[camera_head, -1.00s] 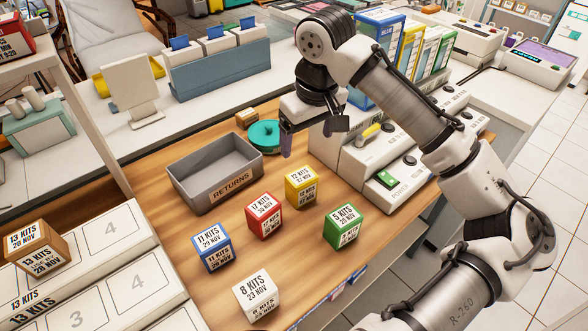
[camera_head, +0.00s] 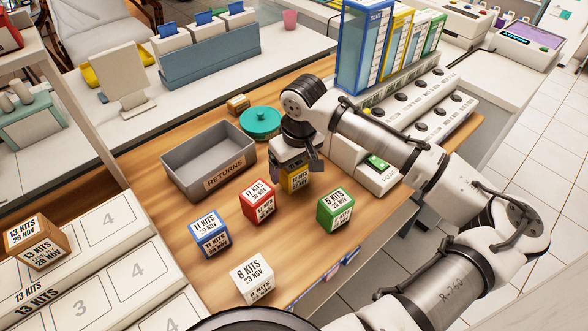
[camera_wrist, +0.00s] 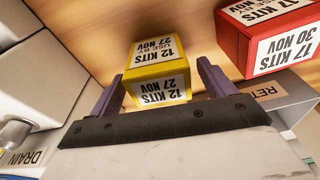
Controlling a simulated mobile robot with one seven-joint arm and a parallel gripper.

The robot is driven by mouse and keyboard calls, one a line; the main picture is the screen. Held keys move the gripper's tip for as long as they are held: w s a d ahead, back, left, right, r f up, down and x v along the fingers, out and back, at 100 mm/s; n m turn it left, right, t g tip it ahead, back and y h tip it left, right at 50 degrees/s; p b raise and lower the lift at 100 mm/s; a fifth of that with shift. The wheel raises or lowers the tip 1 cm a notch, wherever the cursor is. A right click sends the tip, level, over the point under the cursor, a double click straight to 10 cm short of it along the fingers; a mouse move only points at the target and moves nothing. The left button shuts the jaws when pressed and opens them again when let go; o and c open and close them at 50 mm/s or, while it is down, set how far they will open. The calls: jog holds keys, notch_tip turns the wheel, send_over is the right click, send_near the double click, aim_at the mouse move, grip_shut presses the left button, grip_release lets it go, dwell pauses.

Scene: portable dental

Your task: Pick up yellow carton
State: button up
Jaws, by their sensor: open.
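The yellow carton (camera_head: 295,178) stands on the wooden counter, labelled "12 KITS 27 NOV" in the wrist view (camera_wrist: 158,69). My gripper (camera_head: 296,169) is above and around it, pointing down. In the wrist view, the two purple fingers of my gripper (camera_wrist: 160,88) are apart, with the carton between them and a gap showing on the right side. The jaws are open. The hand hides the carton's top in the head view.
A red carton (camera_head: 258,201) stands close left of the yellow one, a green carton (camera_head: 335,209) to the right. Blue (camera_head: 209,239) and white (camera_head: 252,280) cartons stand nearer. The grey RETURNS bin (camera_head: 207,182) and a teal lidded dish (camera_head: 261,121) lie behind.

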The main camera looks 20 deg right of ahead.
jog(key=shift+w+f, duration=0.1)
jog(key=shift+f, duration=0.35)
jog(key=c, duration=1.1)
jog(key=shift+r, duration=0.1)
